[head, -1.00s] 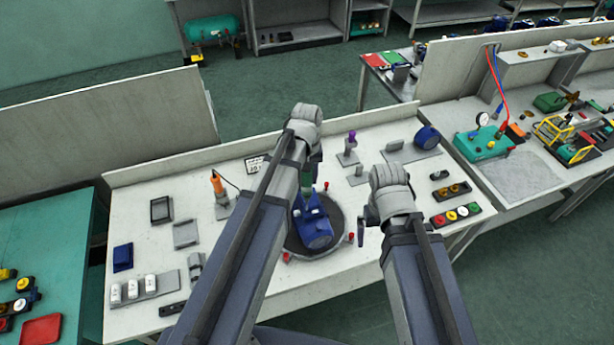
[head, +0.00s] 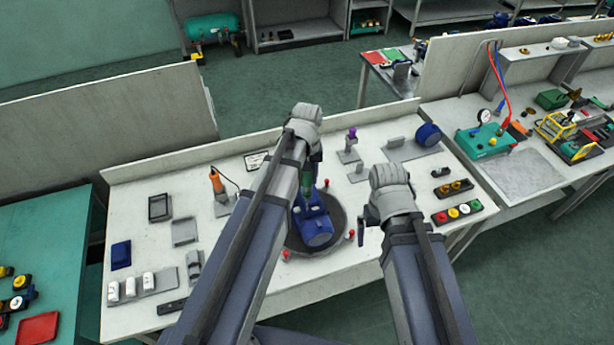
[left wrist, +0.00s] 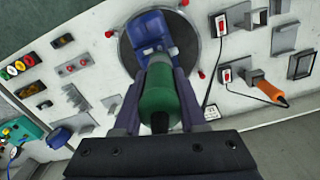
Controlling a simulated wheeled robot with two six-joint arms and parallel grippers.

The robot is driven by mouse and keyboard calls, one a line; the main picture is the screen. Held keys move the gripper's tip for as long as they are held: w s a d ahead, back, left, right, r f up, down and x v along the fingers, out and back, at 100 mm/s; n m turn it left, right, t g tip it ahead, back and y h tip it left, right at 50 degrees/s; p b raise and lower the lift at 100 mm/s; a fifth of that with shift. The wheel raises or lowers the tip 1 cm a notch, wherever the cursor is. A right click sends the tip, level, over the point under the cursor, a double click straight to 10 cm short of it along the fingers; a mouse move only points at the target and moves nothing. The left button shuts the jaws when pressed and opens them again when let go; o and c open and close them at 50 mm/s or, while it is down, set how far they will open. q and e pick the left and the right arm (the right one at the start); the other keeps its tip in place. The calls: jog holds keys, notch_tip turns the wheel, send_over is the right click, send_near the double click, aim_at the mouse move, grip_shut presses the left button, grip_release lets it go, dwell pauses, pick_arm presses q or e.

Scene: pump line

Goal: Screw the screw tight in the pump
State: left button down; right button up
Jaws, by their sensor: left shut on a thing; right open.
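The blue pump (head: 318,232) lies on a dark round plate (head: 341,222) on the white table. In the left wrist view the pump (left wrist: 150,32) is just beyond my fingers. My left gripper (left wrist: 158,75) is shut on a green-handled tool (left wrist: 160,100), which points at the pump. The tool's green part (head: 308,183) also shows above the pump in the head view. Its tip and the screw are hidden, so I cannot tell whether they touch. My right gripper (head: 368,216) is open and empty, to the right of the plate.
An orange-handled tool (head: 216,182) stands in a holder at the left. A purple-topped tool (head: 351,135) stands in a holder behind the pump. Small red posts (head: 350,233) surround the plate. A tray of coloured buttons (head: 457,212) lies at the right.

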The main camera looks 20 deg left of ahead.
pick_arm(q)
jog(key=shift+f+b, duration=1.1)
jog(key=shift+f, duration=0.05)
dwell(3.3)
jog(key=shift+r, duration=0.2)
